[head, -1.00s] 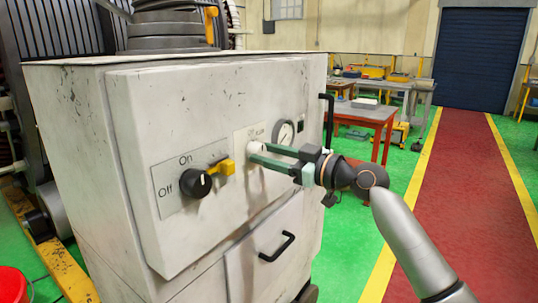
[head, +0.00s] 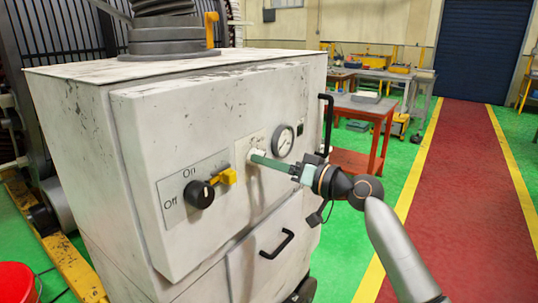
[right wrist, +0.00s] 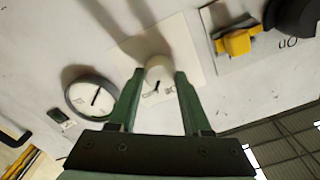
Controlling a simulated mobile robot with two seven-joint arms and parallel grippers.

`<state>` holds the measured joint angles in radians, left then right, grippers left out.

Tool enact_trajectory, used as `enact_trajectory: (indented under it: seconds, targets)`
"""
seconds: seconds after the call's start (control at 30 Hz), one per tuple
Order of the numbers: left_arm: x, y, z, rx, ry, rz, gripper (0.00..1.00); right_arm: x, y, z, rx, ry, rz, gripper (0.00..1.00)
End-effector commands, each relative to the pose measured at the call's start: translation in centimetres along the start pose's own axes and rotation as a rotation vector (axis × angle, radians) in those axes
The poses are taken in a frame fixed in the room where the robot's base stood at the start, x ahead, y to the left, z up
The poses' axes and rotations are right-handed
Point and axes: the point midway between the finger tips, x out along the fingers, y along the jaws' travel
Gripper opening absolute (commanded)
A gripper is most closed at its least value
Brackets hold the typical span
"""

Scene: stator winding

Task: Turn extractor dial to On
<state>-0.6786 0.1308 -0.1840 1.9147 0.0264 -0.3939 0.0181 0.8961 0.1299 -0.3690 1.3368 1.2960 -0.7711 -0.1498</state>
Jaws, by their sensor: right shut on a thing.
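A small white dial (head: 257,153) sits on a pale label plate on the front of the extractor cabinet (head: 130,95). My right gripper (head: 256,157) is shut on this dial, its green fingers reaching in from the right. In the right wrist view the white dial (right wrist: 159,70) is between the two fingertips, with a short dark mark on its lower edge; the small lettering is hard to read. To the left, a larger black knob (head: 199,194) sits on a plate marked Off and On, with a yellow piece (head: 228,177) beside it. My left gripper is out of view.
A round gauge (head: 284,141) sits right of the dial, with a black vertical handle (head: 328,120) further right. A drawer handle (head: 277,245) is below. A red bucket (head: 15,283) stands at lower left. The red walkway (head: 455,200) at right is clear.

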Motion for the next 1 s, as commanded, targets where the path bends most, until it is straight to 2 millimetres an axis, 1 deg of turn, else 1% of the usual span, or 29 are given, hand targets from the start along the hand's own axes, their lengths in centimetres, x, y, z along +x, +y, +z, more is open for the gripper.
enact_trajectory:
  seconds: [0.03,0.4,0.7,1.0]
  targets:
    - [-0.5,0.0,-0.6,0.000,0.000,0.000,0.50,0.0,-0.1,-0.1,0.049,-0.003,0.000,0.00]
    - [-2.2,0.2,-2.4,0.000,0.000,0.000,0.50,0.0,-0.2,-0.1,0.399,-0.004,0.001,0.00]
    - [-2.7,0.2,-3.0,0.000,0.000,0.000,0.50,0.0,-0.1,0.1,0.637,-0.003,0.001,0.00]
    - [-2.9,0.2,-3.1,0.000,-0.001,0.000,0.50,0.0,-0.1,0.1,0.776,-0.004,0.000,0.00]
